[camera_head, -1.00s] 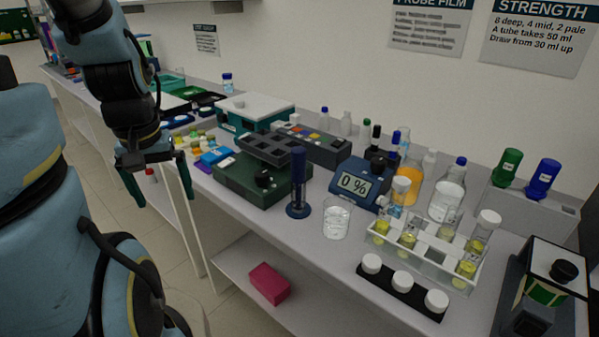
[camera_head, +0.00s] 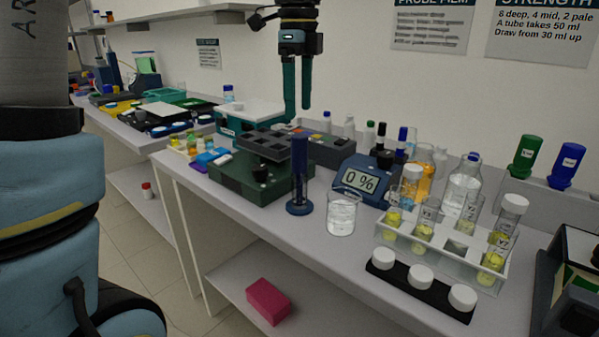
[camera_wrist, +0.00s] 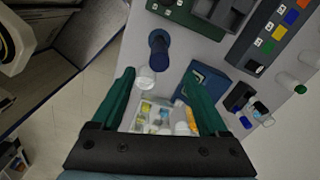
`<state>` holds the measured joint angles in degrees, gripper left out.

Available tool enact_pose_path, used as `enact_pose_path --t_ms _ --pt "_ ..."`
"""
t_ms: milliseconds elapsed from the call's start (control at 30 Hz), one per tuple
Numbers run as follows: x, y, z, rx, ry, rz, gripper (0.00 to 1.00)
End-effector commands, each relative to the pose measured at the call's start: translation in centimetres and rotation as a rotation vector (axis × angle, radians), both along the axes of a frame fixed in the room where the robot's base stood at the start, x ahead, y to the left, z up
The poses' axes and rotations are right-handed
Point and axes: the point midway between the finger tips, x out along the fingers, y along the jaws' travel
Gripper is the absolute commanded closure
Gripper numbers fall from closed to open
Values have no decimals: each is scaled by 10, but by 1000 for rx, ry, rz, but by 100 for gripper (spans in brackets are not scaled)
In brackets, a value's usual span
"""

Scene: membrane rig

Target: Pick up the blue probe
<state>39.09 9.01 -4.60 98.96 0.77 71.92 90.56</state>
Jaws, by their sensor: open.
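A dark blue upright cylinder on a round base (camera_head: 299,176), which looks like the blue probe, stands on the bench between the dark green block and the glass beaker. It also shows from above in the wrist view (camera_wrist: 158,48), near the top middle. My gripper (camera_head: 298,111) hangs fingers-down above the back of the bench in the head view, higher in the picture than the probe and apart from it. In the wrist view its two teal fingers (camera_wrist: 159,72) are spread wide with nothing held between them.
The beaker (camera_head: 341,214) stands close right of the probe, with a blue meter reading 0 % (camera_head: 361,181) behind. A clear tube rack (camera_head: 440,246) and white-capped row (camera_head: 421,283) are farther right. The green block (camera_head: 232,182) lies left.

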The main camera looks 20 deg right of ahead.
Motion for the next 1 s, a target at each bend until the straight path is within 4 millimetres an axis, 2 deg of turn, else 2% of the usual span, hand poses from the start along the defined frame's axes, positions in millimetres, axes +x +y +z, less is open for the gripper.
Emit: enact_pose_path --t_ms 100,333,567,800,1000 --pt "-2 -3 -8 4 4 -35 23" --pt "-2 -2 -43 5 5 -31 23" --pt "-2 -2 -59 4 4 -29 23" --pt "-3 -1 -93 4 5 -29 23" --pt "-3 -1 -105 1 3 -28 23"
